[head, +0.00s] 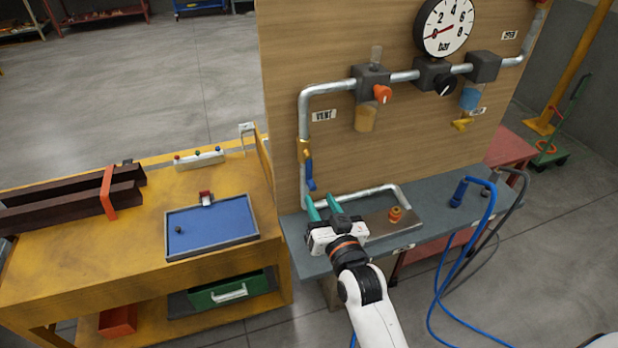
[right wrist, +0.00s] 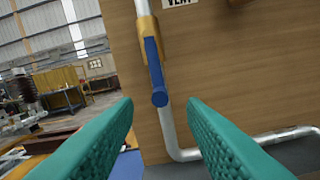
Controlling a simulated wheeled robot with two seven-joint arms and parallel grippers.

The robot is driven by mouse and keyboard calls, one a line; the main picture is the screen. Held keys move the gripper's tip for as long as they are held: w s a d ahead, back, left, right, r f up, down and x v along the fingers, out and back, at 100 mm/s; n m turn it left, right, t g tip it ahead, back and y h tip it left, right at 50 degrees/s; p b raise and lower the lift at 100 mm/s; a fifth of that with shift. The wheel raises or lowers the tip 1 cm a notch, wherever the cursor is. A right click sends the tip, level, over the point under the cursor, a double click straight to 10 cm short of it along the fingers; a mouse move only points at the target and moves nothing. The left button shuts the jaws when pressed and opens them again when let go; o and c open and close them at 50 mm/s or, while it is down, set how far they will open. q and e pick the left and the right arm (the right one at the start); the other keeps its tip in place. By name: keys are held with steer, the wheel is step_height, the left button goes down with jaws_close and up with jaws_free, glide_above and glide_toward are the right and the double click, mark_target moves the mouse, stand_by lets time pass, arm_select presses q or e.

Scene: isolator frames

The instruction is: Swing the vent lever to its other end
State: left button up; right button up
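The vent lever (head: 310,176) is blue and points down along the vertical silver pipe at the left of the wooden panel, below the VENT label (head: 323,115). Its brass valve body (head: 304,150) sits at its top. In the right wrist view the lever (right wrist: 154,68) hangs down nearly in line with the pipe, its rounded end towards me. My right gripper (head: 323,206) is open and empty, just below the lever. In the right wrist view its green fingers (right wrist: 160,108) frame the lever's lower end from a short distance, apart from it. My left gripper is out of view.
A horizontal pipe run with an orange knob (head: 382,93), a black knob (head: 445,85) and a gauge (head: 444,27) is above. A low pipe bend (head: 362,191) runs above the grey shelf (head: 290,226). A yellow workbench (head: 90,258) with a blue tray stands left.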

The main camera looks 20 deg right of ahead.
mark_target(310, 182)
steer(key=w+p, duration=0.1)
steer(key=w, duration=0.7)
steer(key=shift+a, duration=0.1)
steer(key=shift+c, duration=0.2)
jaws_close()
